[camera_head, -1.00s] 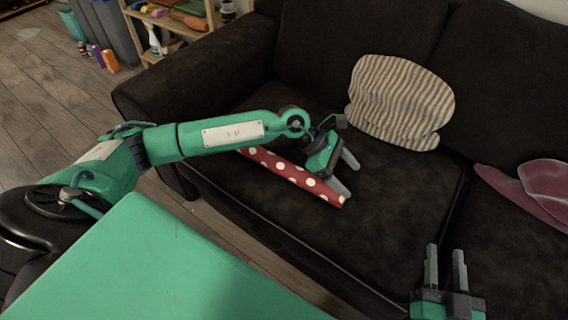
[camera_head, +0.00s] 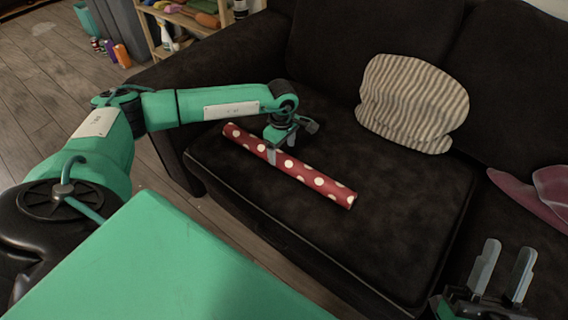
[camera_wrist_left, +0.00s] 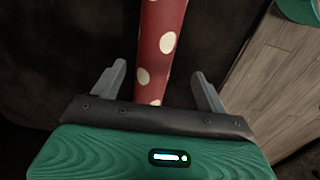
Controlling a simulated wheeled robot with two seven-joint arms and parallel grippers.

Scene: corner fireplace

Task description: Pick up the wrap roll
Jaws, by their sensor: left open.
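The wrap roll (camera_head: 312,180) is a long red tube with cream dots, lying at a slant on the seat of the dark sofa. It also shows in the left wrist view (camera_wrist_left: 158,50), running up between the fingers. My left gripper (camera_head: 272,156) is open and points down over the left half of the roll. In the left wrist view, its two grey fingers (camera_wrist_left: 158,88) stand on either side of the roll, with gaps visible on both sides. My right gripper (camera_head: 502,268) is open and empty at the lower right.
The dark sofa (camera_head: 400,215) has a striped cushion (camera_head: 412,104) and a maroon item (camera_head: 540,195) on it. A shelf (camera_head: 180,50) with a spray bottle and other items stands at the upper left. The seat right of the roll is clear.

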